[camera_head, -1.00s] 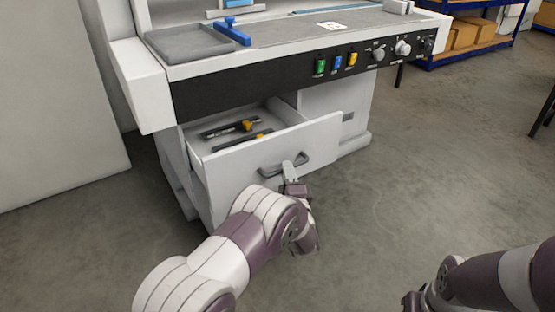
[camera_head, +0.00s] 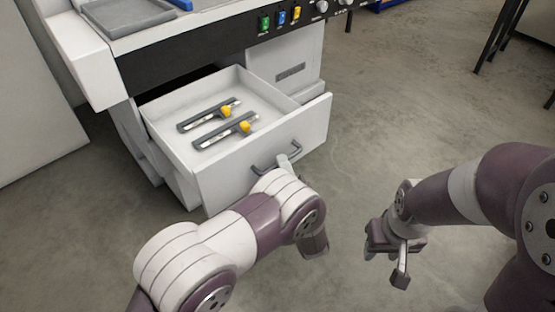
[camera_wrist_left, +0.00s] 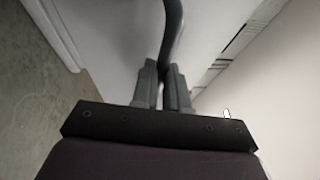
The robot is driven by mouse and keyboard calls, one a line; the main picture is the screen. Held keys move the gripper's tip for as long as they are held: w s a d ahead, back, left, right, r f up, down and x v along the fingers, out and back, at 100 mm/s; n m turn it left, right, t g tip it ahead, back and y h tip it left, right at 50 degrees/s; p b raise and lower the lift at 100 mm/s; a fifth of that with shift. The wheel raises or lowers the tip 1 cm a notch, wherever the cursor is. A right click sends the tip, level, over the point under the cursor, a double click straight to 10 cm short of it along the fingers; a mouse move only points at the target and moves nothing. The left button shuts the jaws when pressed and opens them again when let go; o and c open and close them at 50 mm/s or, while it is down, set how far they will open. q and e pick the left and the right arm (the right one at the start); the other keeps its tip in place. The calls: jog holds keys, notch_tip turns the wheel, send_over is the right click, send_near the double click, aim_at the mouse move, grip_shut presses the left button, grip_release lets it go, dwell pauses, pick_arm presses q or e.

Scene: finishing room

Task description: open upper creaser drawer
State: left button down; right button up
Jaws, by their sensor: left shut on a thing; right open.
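The upper drawer (camera_head: 225,178) of the creaser (camera_head: 190,52) stands well out from the cabinet, and its inside is in view. Its grey bar handle (camera_head: 263,168) is on the front panel. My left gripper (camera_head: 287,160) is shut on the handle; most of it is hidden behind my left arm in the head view. In the left wrist view the two fingers (camera_wrist_left: 163,88) close around the dark handle bar (camera_wrist_left: 173,30). My right gripper (camera_head: 385,257) is open and empty, over the floor to the right of the drawer.
Two dark tools with yellow knobs (camera_head: 226,111) lie in the drawer. A control panel with coloured switches (camera_head: 281,18) is above it. A table leg (camera_head: 497,35) stands at the upper right. The floor (camera_head: 400,120) right of the drawer is clear.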

dwell(0.3)
pick_arm(q)
jog(key=c, duration=1.1)
grip_release()
jog(key=shift+c, duration=0.2)
jog(key=shift+s+d, duration=0.1)
jog(key=p+v, duration=0.2)
jog(key=v, duration=1)
jog(key=shift+s, duration=0.2)
jog(key=shift+d+f, duration=0.1)
